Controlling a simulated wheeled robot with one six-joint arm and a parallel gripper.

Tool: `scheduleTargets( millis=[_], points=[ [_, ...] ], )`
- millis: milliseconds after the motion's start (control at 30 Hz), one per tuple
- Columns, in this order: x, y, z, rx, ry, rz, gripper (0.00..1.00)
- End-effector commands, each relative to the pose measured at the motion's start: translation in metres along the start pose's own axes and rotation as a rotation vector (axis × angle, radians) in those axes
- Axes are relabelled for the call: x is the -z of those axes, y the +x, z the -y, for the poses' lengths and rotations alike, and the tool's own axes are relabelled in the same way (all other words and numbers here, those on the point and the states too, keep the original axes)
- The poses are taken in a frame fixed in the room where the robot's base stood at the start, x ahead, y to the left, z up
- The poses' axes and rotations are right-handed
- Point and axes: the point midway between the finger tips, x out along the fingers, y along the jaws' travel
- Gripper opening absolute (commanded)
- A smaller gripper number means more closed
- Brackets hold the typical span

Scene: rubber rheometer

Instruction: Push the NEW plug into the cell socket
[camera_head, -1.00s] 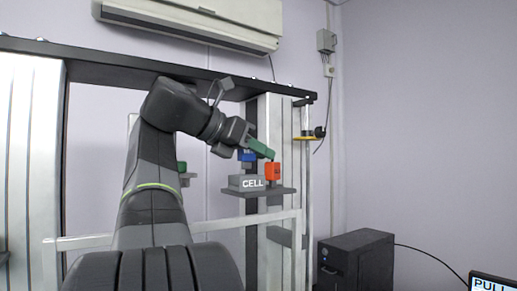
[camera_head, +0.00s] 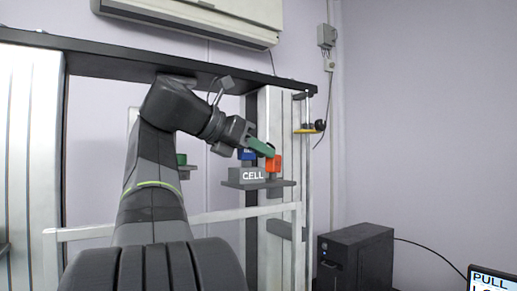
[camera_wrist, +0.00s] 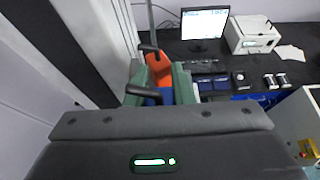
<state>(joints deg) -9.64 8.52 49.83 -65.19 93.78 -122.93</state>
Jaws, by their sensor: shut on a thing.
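The blue NEW plug (camera_head: 246,154) is held at my gripper (camera_head: 262,149), just above the grey block marked CELL (camera_head: 238,175) in the head view. Its lettering is mostly covered. The socket opening is hidden, so I cannot tell whether the plug touches it. In the wrist view, my gripper's green fingers (camera_wrist: 160,88) stand on both sides of the blue plug (camera_wrist: 167,97). An orange plug (camera_head: 274,163) stands to the right of the CELL block, partly covered by a green finger. It also shows in the wrist view (camera_wrist: 157,66) beyond the blue one.
The CELL block sits on a dark shelf (camera_head: 282,184) on the metal frame. A pale rail (camera_head: 215,216) crosses below, and a dark beam (camera_head: 110,56) above. A black cabinet (camera_head: 355,257) stands at right. A desk with a monitor (camera_wrist: 205,23) shows in the wrist view.

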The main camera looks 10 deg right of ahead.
Motion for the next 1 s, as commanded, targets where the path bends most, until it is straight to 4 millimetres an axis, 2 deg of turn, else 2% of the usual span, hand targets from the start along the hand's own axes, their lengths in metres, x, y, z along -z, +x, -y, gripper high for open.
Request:
scheduleTargets(
  millis=[533,567,667,700,1000],
  points=[
    [0.013,0.006,0.000,0.000,0.001,0.000,0.00],
    [0.013,0.005,0.000,0.000,0.001,0.000,0.23],
    [0.013,0.005,0.000,0.000,0.001,0.000,0.43],
    [0.013,0.005,0.000,0.000,0.001,0.000,0.47],
    [0.013,0.004,0.000,-0.001,0.001,0.000,0.47]
  ],
)
